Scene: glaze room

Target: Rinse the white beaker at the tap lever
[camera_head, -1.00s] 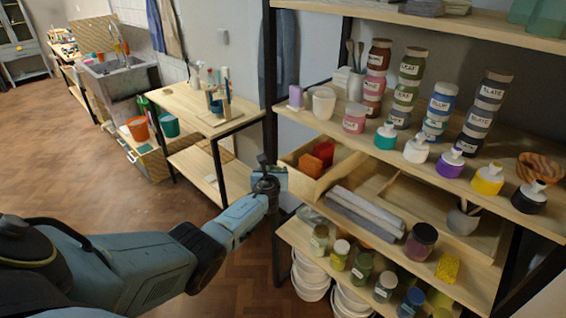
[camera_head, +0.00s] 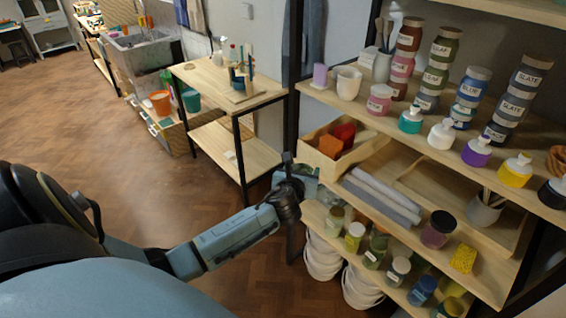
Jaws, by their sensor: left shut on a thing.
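A white beaker-like cup (camera_head: 348,84) stands upright on the upper shelf of the right-hand rack, beside a small lilac block. My left gripper (camera_head: 296,176) is at the rack's front left post, below and left of that cup and just below the open wooden box. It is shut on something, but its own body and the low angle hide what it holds. The tap (camera_head: 146,24) rises over the grey sink (camera_head: 142,52) at the far upper left; its lever is too small to make out. My right gripper is out of view.
The rack's upper shelf (camera_head: 400,118) holds labelled jars and several pump bottles. A wooden box (camera_head: 322,160) with red and orange pieces sits below. A side table (camera_head: 205,76) stands between rack and sink. Brown floor (camera_head: 95,130) is clear at left.

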